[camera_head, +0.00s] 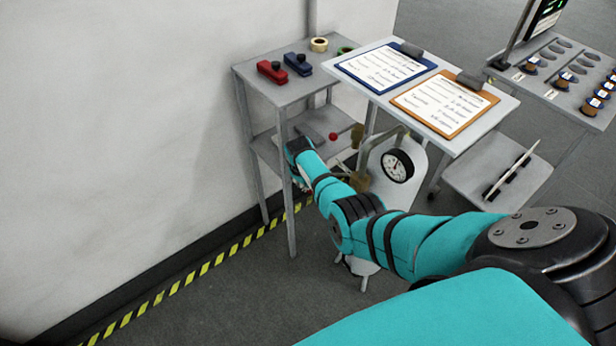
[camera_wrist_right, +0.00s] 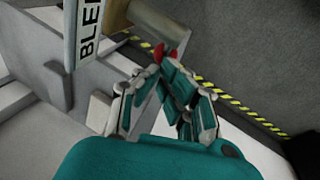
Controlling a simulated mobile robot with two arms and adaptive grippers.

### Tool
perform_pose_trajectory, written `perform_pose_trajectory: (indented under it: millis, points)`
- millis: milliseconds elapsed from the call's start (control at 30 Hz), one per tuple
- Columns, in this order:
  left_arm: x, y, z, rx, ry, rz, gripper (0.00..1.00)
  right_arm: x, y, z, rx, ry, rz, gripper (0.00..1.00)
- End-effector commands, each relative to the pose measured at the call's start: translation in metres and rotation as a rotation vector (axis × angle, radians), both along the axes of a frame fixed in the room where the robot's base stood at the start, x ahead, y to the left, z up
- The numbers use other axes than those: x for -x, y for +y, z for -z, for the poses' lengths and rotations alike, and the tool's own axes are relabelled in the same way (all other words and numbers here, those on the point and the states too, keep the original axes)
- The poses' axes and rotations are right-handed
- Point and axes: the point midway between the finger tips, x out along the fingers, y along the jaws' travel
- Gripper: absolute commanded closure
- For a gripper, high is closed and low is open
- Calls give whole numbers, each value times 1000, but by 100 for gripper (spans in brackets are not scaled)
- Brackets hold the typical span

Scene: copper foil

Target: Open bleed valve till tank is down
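A white tank (camera_head: 408,190) with a round black-rimmed gauge (camera_head: 397,165) stands under the clipboard table in the head view; the needle is too small to read. Brass fittings (camera_head: 358,182) sit at its left. My right arm reaches across, hiding part of the tank, and its gripper is mostly hidden beyond the wrist. In the right wrist view, my right gripper (camera_wrist_right: 168,75) has its fingertips closed together on a small red valve handle (camera_wrist_right: 158,53). My left gripper is not in view.
A grey shelf (camera_head: 262,85) by the wall holds red and blue tools and tape rolls. A red knob (camera_head: 333,136) shows on its lower level. Two clipboards lie on the light table (camera_head: 480,125). Its legs and the shelf posts stand close around my right arm.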

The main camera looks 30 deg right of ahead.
Motion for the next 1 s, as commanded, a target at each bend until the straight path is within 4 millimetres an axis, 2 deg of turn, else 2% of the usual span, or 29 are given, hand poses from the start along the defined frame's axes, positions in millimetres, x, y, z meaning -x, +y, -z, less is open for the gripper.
perform_pose_trajectory:
  millis: [333, 1000]
  points:
    - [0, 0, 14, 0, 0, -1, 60, 3, -1, 7, 7, 72, 0, 100]
    - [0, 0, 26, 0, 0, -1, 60, 5, -1, 10, 13, 150, 1, 100]
